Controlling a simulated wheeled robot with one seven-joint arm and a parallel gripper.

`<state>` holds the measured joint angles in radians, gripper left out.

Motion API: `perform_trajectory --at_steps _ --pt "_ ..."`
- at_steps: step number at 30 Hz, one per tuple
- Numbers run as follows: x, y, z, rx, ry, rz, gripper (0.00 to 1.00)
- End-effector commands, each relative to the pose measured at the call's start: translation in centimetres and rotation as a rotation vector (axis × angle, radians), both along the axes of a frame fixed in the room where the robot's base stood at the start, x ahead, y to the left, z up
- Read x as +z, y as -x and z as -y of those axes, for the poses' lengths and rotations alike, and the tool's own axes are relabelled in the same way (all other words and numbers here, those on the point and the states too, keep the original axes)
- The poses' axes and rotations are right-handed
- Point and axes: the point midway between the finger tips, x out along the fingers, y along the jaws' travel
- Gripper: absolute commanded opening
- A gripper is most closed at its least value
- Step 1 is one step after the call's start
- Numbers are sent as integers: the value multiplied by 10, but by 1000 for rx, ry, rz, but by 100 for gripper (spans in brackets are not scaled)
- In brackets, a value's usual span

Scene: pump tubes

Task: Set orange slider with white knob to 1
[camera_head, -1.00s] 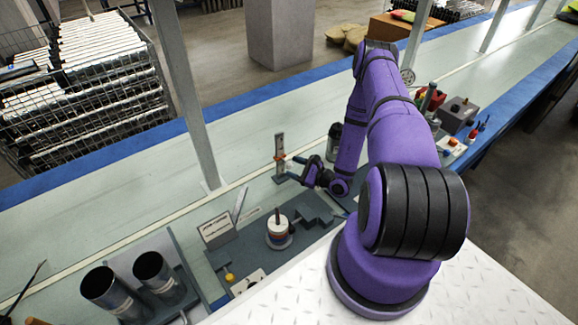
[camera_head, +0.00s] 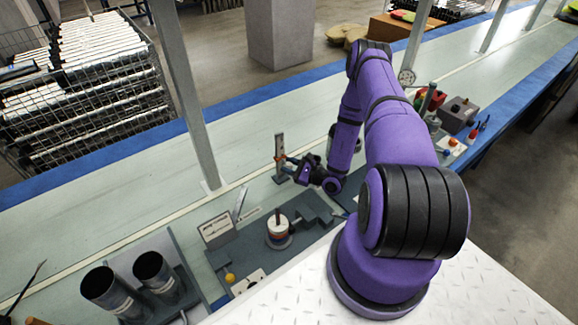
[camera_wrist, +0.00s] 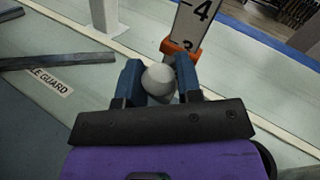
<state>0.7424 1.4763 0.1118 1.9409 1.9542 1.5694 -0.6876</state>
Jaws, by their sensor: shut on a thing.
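The white knob (camera_wrist: 159,80) sits between the two blue fingers of my gripper (camera_wrist: 158,74) in the wrist view, with both fingers closed on it. The orange slider (camera_wrist: 183,49) is just behind the knob, around the upright white scale (camera_wrist: 194,20). A 4 shows on the scale above the slider, and a partly covered 3 shows at the slider's edge. The lower marks are hidden. In the head view the scale (camera_head: 279,145) stands upright on the bench, with my gripper (camera_head: 288,167) at its lower part. The knob is too small to make out there.
A white and red round piece with a post (camera_head: 278,232) and grey blocks (camera_head: 313,208) stand near the gripper. Two dark cylinders (camera_head: 154,272) are at the lower left.

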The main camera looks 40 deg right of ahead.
Motion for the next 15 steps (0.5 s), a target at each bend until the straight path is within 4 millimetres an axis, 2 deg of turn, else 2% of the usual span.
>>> perform_trajectory --at_steps 9,15 --pt "-37 1 -1 2 -2 -2 0" --pt "-41 1 -2 4 -1 -4 0"
